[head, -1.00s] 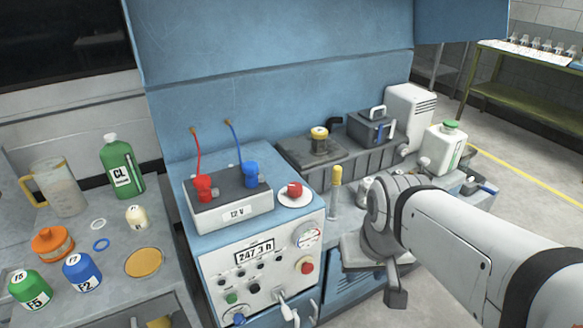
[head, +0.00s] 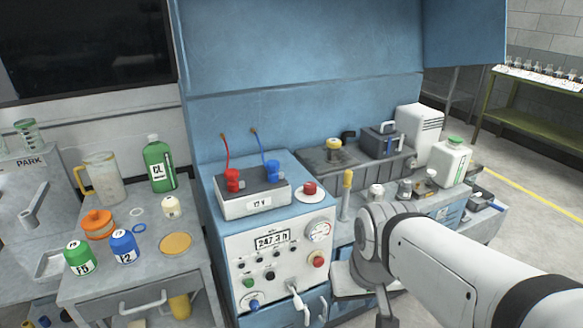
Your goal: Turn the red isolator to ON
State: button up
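The red isolator (head: 310,188) is a red knob on a round white plate. It sits on top of the blue cabinet (head: 215,205), just right of the 12 V battery box (head: 254,202). Its ON and OFF marks are too small to read. My arm comes in from the lower right and bends down at its wrist. The wrist end (head: 384,312) hangs right of the cabinet, low and well apart from the isolator. The gripper's fingers cannot be made out there, partly because the frame's lower edge cuts it.
A red button (head: 318,259), a gauge (head: 319,231) and a lever (head: 299,302) are on the cabinet front. Red and blue clamps with cables stand on the battery. A yellow-topped post (head: 347,190) stands right of the isolator. Bottles and a jug (head: 102,180) fill the left bench.

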aim_at(310, 187)
jog(key=z, duration=0.05)
jog(key=i, duration=1)
jog(key=u, duration=0.05)
